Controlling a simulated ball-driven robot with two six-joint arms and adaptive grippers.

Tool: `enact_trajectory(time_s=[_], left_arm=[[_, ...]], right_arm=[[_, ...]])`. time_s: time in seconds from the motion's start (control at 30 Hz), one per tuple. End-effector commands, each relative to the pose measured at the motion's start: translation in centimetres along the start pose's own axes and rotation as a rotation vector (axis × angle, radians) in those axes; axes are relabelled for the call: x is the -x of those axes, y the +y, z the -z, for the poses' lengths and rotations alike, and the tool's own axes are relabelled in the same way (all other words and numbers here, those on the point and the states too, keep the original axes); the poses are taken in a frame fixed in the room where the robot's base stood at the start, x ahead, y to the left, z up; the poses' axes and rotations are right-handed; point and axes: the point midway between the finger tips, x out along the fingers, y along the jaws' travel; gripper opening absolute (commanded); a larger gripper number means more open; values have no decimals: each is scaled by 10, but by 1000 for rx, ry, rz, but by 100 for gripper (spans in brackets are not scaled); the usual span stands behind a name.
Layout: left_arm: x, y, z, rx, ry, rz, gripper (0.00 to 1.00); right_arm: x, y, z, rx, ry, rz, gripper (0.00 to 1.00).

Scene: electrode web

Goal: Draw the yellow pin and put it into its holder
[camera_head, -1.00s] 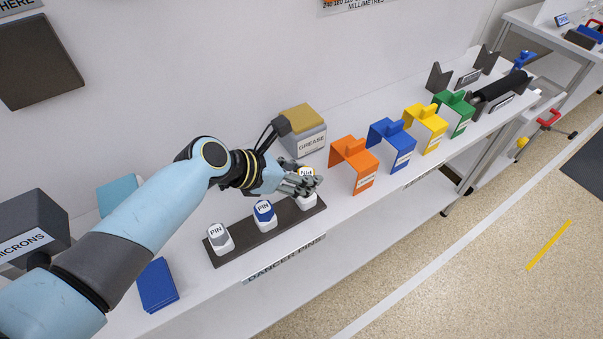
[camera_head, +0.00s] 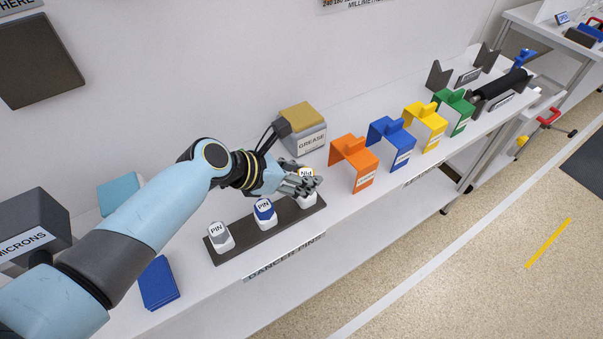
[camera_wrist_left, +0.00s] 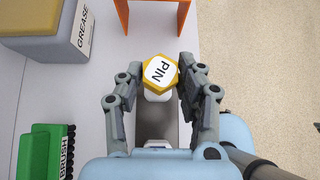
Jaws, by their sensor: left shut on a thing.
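The yellow pin (camera_wrist_left: 160,72) has a yellow rim and a white top marked PIN. In the wrist view it stands between the fingertips of my left gripper (camera_wrist_left: 160,85), which is shut on it. A white holder body (camera_wrist_left: 158,95) shows just below the pin head. In the head view my left gripper (camera_head: 300,184) is at the right end of the dark pin rack (camera_head: 236,250), and its fingers hide most of the pin (camera_head: 306,173). The blue pin (camera_head: 264,210) and grey pin (camera_head: 219,236) stand in white holders to the left. My right gripper is not in view.
A grease box (camera_head: 310,140) stands behind the gripper. An orange bracket (camera_head: 362,180) is close on the right, with blue, yellow and green brackets beyond. A green brush (camera_wrist_left: 38,150) shows in the wrist view.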

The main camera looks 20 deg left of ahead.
Motion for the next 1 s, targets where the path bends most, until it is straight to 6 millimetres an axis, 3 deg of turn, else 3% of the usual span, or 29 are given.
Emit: enact_trajectory(time_s=[1.0], left_arm=[[-16,0,20,0,-1,0,0]], right_arm=[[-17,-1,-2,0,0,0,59]])
